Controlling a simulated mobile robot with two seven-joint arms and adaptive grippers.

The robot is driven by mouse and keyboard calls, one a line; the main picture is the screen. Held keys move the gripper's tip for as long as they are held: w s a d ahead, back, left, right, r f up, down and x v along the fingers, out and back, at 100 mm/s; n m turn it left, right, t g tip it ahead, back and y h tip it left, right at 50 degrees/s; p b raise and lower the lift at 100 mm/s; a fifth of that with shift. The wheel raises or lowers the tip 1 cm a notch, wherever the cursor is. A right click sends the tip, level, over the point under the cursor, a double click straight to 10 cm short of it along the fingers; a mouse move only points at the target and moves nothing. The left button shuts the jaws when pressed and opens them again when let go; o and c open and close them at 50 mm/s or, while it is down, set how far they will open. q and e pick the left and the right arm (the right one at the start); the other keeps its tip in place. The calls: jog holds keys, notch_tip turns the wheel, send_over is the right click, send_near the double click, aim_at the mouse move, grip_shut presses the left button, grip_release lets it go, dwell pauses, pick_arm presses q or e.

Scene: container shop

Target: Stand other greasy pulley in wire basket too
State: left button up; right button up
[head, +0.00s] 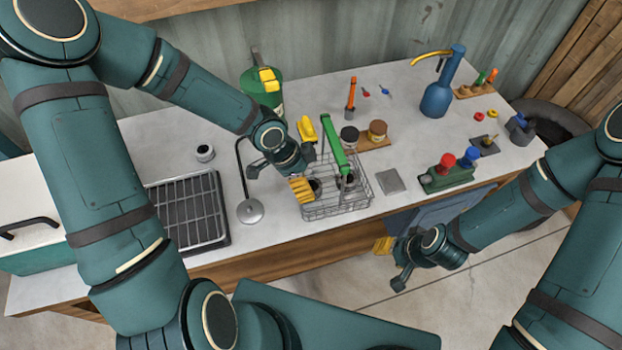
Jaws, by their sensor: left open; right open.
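The wire basket (337,207) stands on the counter with its green handle (333,146) raised. Two dark round pieces, seemingly pulleys, show inside it: one on the left (316,187), partly hidden by a yellow ribbed piece at my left gripper, and one on the right (348,181) under the handle. Wires and handle cover parts of both. My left gripper (279,178) is open at the basket's left side, above the counter; I cannot tell whether it touches a pulley. My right gripper (392,264) is open and empty in front of the counter edge, away from the basket.
A black grated tray (190,212) and a small dark-topped round item (205,153) lie left. A thin stand (250,212) is left of the basket. A green block (446,177) and blue bottle (438,98) are right.

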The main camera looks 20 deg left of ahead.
pick_arm(q)
jog(key=p+v, duration=0.3)
jog(key=v, duration=0.5)
dwell(0.4)
